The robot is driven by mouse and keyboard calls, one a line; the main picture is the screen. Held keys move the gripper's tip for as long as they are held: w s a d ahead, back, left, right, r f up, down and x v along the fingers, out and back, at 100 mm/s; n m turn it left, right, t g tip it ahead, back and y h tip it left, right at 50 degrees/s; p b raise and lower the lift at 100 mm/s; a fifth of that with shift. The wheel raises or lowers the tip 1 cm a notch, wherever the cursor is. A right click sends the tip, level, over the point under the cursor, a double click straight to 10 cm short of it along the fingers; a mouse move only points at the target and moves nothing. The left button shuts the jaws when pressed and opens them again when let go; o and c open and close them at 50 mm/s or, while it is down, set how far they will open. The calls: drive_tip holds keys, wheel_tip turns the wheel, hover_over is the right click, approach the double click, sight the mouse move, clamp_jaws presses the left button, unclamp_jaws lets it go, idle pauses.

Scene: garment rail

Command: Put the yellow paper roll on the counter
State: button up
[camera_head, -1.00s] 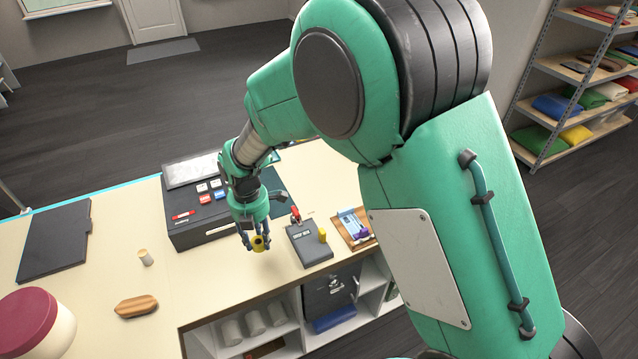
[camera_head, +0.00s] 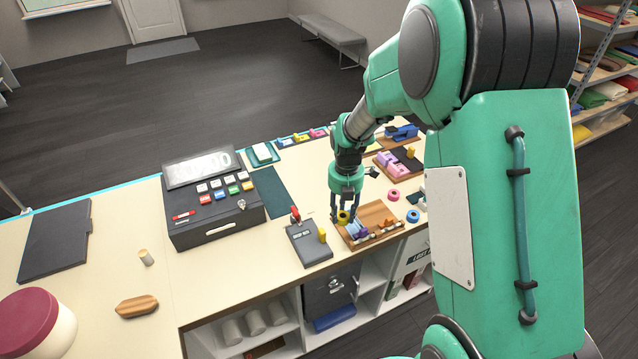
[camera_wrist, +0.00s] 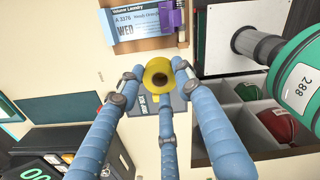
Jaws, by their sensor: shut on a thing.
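The yellow paper roll (camera_head: 343,217) is a small ring with a dark centre hole. My gripper (camera_head: 343,212) is shut on it, above the counter (camera_head: 110,240) near its front edge, between the grey card terminal and the wooden tray. In the wrist view the yellow roll (camera_wrist: 159,75) sits between the tips of my blue fingers (camera_wrist: 155,85), its hole facing the camera. The cream counter also shows in the wrist view (camera_wrist: 90,55). I cannot tell the exact gap between roll and counter.
The grey terminal (camera_head: 309,246), with a red knob and a yellow piece, is left of my gripper. A wooden tray (camera_head: 377,214) stands close on the right. Pink (camera_head: 394,195) and blue (camera_head: 413,216) rings lie farther right. The cash register (camera_head: 215,205) is left. Bare counter lies at front left.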

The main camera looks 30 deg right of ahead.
drive_tip(key=s+d, duration=0.5)
drive_tip(key=d, duration=0.4)
drive_tip(key=s+d, duration=0.5)
drive_tip(key=d, duration=0.4)
drive_tip(key=f, duration=0.5)
drive_tip(key=shift+s+d, duration=0.15)
drive_tip(key=shift+d, duration=0.1)
drive_tip(key=w+d, duration=0.3)
drive_tip(key=w, duration=0.1)
drive_tip(key=w+d+f, duration=0.1)
drive_tip(key=w+d, duration=0.2)
drive_tip(key=w, duration=0.1)
drive_tip(key=w+d, duration=0.3)
drive_tip(key=w, duration=0.1)
drive_tip(key=shift+f, duration=0.25)
drive_tip(key=shift+w+d, duration=0.1)
drive_tip(key=shift+w, duration=0.05)
drive_tip(key=shift+w+d, duration=0.2)
drive_tip(key=shift+f, duration=1.75)
drive_tip(key=shift+f+b, duration=0.15)
drive_tip(key=shift+b, duration=0.15)
